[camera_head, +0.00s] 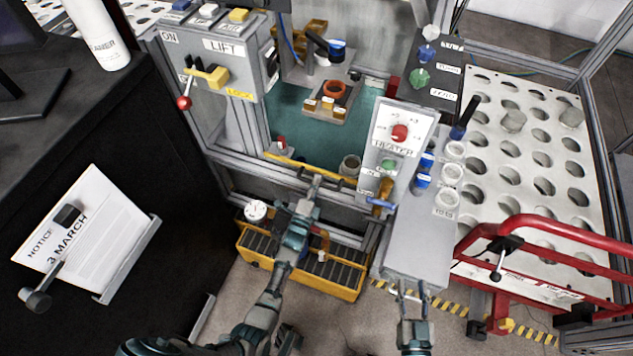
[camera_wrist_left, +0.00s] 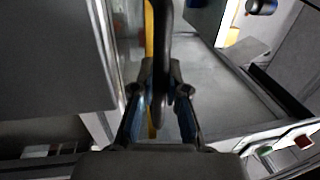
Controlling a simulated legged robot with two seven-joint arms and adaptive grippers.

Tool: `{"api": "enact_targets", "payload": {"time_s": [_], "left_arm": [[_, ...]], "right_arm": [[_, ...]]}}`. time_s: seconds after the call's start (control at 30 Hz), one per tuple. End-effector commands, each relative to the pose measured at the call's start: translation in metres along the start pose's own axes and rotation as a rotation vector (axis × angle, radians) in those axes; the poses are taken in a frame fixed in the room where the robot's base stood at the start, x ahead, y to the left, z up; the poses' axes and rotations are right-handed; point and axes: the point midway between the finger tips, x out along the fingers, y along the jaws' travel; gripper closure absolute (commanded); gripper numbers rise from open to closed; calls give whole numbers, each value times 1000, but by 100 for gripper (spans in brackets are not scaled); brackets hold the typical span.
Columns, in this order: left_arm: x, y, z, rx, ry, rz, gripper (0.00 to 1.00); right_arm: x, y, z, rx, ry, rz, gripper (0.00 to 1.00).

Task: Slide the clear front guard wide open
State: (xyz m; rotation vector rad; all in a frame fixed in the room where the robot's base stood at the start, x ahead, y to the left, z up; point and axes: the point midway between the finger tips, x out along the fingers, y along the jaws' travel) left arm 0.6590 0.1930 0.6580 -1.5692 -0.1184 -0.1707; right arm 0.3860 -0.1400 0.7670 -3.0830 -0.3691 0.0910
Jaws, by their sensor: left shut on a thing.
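The clear front guard is hard to make out against the cell behind it; a yellow strip (camera_head: 288,161) runs along the lower front of the opening. In the left wrist view, a yellow strip (camera_wrist_left: 149,28) stands beside a dark handle (camera_wrist_left: 163,45). My left gripper (camera_head: 314,188) is at the front of the cell by the strip. My right gripper (camera_head: 410,290) is open and empty, below the grey heater console's front edge.
The lift panel (camera_head: 225,62) with a red-knobbed lever is left of the opening, and the heater panel (camera_head: 402,135) is right. A yellow case (camera_head: 340,279) sits below. A red rail (camera_head: 545,228) and a perforated table (camera_head: 535,150) are at right. An orange ring part (camera_head: 334,90) stands inside.

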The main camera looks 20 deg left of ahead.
Motion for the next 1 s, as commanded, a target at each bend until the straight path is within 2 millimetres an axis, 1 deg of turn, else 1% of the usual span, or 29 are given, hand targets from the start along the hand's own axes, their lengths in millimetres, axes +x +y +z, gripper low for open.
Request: {"api": "enact_targets", "payload": {"time_s": [0.03,0.1,0.13,0.17,0.2,0.23,0.53,0.63,0.77,1.0], "left_arm": [[0,0,-3,-2,5,0,100],[0,0,-3,-2,5,-1,100],[0,0,-3,-2,5,-1,85],[0,0,-3,-2,5,-1,77],[0,0,-3,-1,4,-1,67],[0,0,-3,-1,4,-1,61],[-1,0,-1,-1,2,-1,61],[-8,1,-1,0,1,1,61],[-31,2,-1,1,2,2,61],[-85,2,-2,0,2,2,61]], "right_arm": [[0,0,0,0,0,0,60],[1,0,1,0,-2,0,60],[1,0,1,0,-3,0,60],[2,0,1,0,-3,0,60],[2,0,1,0,-3,0,60],[2,0,1,0,-3,0,60],[1,0,1,-1,-5,0,60],[0,0,1,-1,-4,0,60],[0,0,1,-1,-3,0,60],[0,0,1,-1,-3,0,60]]}}
